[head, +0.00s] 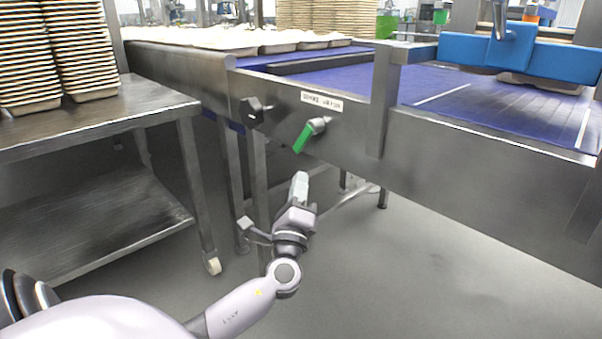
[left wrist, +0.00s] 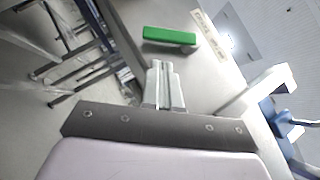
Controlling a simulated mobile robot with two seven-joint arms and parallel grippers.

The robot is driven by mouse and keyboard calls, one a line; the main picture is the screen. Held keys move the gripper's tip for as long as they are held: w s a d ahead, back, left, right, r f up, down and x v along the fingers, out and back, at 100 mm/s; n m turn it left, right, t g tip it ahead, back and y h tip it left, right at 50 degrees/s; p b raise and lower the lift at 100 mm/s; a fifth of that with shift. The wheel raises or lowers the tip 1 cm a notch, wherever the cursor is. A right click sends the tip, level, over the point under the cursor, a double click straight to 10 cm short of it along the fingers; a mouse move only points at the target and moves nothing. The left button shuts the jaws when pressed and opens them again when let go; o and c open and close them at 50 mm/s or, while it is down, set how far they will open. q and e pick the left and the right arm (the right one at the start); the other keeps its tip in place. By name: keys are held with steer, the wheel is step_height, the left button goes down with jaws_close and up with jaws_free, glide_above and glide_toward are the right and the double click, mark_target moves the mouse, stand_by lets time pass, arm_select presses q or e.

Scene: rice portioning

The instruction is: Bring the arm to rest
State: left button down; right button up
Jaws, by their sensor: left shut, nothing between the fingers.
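My left gripper (head: 300,186) is shut and empty, raised in front of the steel side of the conveyor. Its closed fingers also show in the left wrist view (left wrist: 164,86). A green handle (head: 303,138) on the conveyor's side panel is just above the fingertips in the head view. In the left wrist view the green handle (left wrist: 170,36) lies beyond the fingertips, with a visible gap between them. My right gripper is in neither view.
The conveyor (head: 480,165) with its blue belt (head: 440,85) runs across the back and right. A steel cart (head: 95,120) with stacked trays (head: 85,50) stands at left. A blue machine part (head: 550,58) hangs over the belt. The floor (head: 420,270) in front is clear.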

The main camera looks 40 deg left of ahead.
arm_select(q)
steer(key=shift+s+d, duration=0.1)
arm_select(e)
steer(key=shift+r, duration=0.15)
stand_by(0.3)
